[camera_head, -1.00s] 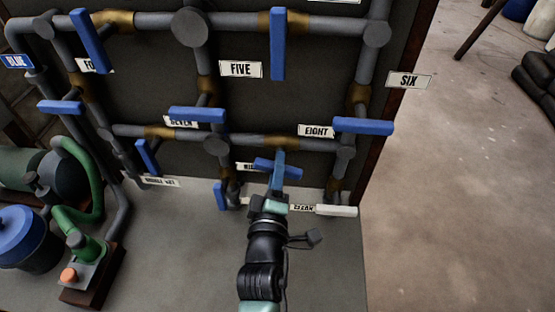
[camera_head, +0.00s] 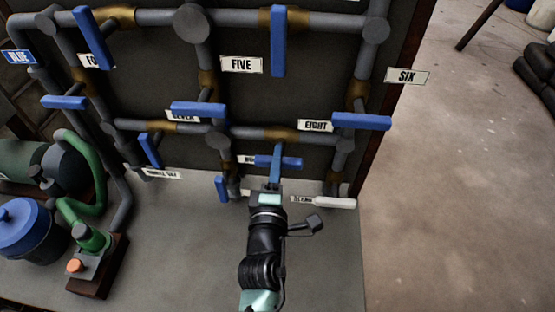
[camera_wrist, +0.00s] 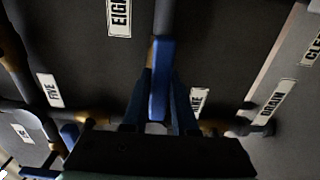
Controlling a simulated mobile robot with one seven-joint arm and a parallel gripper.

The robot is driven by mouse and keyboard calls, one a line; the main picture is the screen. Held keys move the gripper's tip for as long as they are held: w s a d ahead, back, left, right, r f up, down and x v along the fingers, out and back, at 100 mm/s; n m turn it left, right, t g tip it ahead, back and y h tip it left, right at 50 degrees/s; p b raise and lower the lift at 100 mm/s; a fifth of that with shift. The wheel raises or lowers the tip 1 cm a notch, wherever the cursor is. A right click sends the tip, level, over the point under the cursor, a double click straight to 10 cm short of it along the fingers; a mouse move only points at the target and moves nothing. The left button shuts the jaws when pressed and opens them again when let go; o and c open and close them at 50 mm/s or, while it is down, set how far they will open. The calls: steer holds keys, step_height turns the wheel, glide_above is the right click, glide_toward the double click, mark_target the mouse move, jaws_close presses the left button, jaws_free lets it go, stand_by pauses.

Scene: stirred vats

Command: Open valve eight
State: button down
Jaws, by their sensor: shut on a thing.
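A blue lever handle (camera_head: 292,163) sits below the brass section of the lower horizontal pipe, left of and below the EIGHT label (camera_head: 315,125). My gripper (camera_head: 277,160) reaches it from below and is shut on it. In the head view the handle lies nearly level, roughly along the pipe. In the wrist view the handle (camera_wrist: 160,78) stands between my two fingers, roughly in line with the grey pipe behind it. The EIGHT label (camera_wrist: 119,17) shows at the top there. My gripper hides part of the handle and its stem.
Another blue handle (camera_head: 362,121) juts out right of the EIGHT label, near the SIX label (camera_head: 407,76). A handle (camera_head: 198,109) is up and left, and a small one (camera_head: 222,188) is left of my gripper. Open floor lies right.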

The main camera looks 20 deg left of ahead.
steer(key=c, duration=0.7)
jaws_free()
steer(key=shift+s, duration=0.1)
steer(key=b+v, duration=0.2)
steer(key=v, duration=1)
steer(key=shift+s, duration=0.4)
steer(key=shift+d, duration=0.1)
